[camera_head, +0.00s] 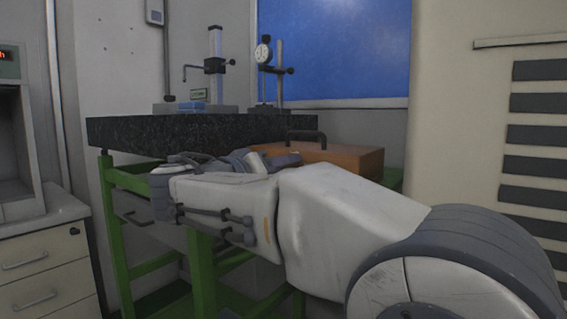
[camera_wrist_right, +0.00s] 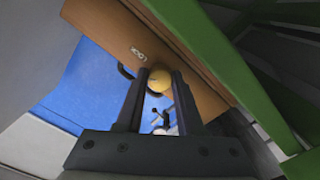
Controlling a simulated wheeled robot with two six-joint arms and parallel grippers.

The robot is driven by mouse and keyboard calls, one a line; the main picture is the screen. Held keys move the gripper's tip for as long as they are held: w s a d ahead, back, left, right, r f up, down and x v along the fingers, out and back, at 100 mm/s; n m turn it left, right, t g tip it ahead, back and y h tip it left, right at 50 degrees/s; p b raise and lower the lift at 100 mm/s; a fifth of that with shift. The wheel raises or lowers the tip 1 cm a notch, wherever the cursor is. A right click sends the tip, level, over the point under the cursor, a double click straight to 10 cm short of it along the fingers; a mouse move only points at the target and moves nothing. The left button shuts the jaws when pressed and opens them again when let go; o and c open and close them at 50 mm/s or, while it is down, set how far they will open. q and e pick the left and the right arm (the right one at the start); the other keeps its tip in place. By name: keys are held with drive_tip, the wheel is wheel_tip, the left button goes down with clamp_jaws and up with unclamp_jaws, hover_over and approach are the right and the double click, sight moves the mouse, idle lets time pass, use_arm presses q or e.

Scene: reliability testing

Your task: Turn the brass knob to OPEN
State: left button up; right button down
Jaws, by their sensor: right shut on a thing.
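The brass knob (camera_wrist_right: 159,80) shows in the right wrist view as a round yellow disc on the brown front of a wooden case (camera_wrist_right: 195,75). My right gripper (camera_wrist_right: 159,92) is shut on the knob, with one dark finger on each side of it. A small pale label (camera_wrist_right: 138,54) is beside the knob; its lettering is too small to read surely. In the head view the case (camera_head: 345,157) sits at the right end of the bench, and my right wrist and arm hide its front and the knob. My left gripper is not in view.
A dark stone slab (camera_head: 130,133) lies on a green stand (camera_head: 117,235) and carries gauge stands, one with a dial gauge (camera_head: 262,53). The case has a dark handle (camera_head: 306,136) on top. A drawer cabinet (camera_head: 40,265) stands at the left. A green bar (camera_wrist_right: 225,70) passes close to the case.

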drive_tip(key=n+p, duration=0.1)
drive_tip(key=n, duration=0.2)
drive_tip(key=shift+r+n+p, duration=0.1)
drive_tip(key=shift+n+p, duration=0.2)
drive_tip(key=shift+n, duration=0.1)
drive_tip(key=n+p, duration=0.1)
drive_tip(key=n, duration=0.1)
drive_tip(key=shift+n+p, duration=0.35)
drive_tip(key=shift+n, duration=0.05)
drive_tip(key=n+p, duration=0.3)
drive_tip(key=n, duration=0.1)
drive_tip(key=shift+n+p, duration=0.9)
drive_tip(key=shift+n, duration=0.2)
drive_tip(key=c, duration=0.5)
unclamp_jaws()
drive_tip(key=v, duration=1)
drive_tip(key=shift+s+a, duration=0.15)
